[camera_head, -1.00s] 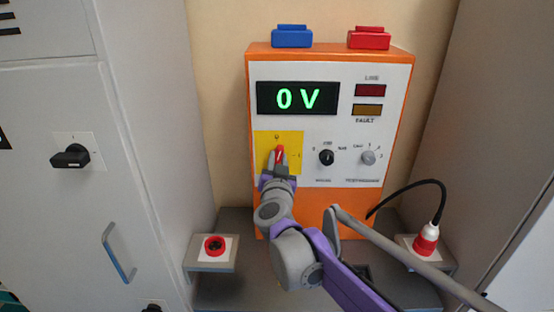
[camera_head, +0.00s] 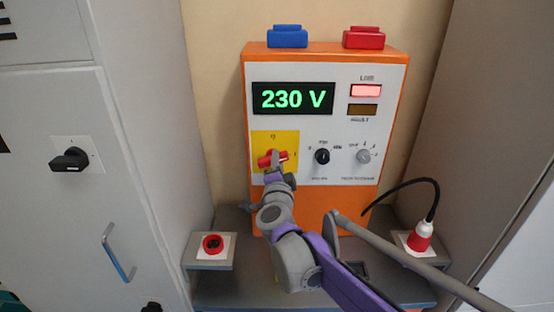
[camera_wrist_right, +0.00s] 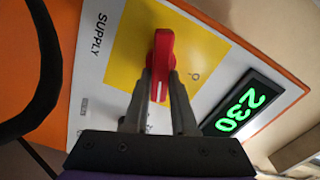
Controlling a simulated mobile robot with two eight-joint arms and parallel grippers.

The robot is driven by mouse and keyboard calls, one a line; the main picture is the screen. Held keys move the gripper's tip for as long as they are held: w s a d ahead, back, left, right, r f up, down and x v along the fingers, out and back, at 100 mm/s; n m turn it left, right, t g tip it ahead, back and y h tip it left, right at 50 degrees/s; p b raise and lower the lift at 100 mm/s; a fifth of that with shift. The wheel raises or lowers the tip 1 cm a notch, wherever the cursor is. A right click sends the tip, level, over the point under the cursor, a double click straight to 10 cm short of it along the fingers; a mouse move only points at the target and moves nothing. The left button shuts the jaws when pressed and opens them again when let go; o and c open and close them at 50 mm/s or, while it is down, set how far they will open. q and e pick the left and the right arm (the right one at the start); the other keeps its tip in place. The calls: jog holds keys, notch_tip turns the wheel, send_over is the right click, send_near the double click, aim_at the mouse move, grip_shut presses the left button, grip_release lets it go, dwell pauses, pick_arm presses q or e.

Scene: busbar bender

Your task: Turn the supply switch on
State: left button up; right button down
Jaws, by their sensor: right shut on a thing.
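The supply switch (camera_head: 272,159) is a red handle on a yellow square on the orange-framed panel (camera_head: 325,199). In the head view the handle now lies nearly horizontal. The display (camera_head: 293,98) reads 230 V in green and the upper lamp (camera_head: 366,91) glows pinkish red. My right gripper (camera_head: 276,170) is at the switch. The right wrist view shows the red handle (camera_wrist_right: 162,55) between the two fingers of the gripper (camera_wrist_right: 160,88), which is shut on it. My left gripper is not in view.
A black selector knob (camera_head: 322,156) and a grey knob (camera_head: 363,156) sit right of the switch. A red round socket (camera_head: 212,243) is at lower left and a red plug with black cable (camera_head: 420,236) at lower right. Grey cabinets flank both sides.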

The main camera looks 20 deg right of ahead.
jog(key=shift+f+m+p, duration=0.15)
jog(key=shift+m+p, duration=0.05)
jog(key=shift+m, duration=0.8)
jog(key=shift+f+m+p, duration=0.1)
jog(key=shift+m+p, duration=0.05)
jog(key=shift+m, duration=0.85)
jog(key=c, duration=0.7)
grip_release()
jog(key=shift+s, duration=0.1)
jog(key=v, duration=1)
jog(key=shift+s+a+b, duration=0.1)
jog(key=shift+s+b, duration=0.25)
jog(key=shift+b, duration=0.05)
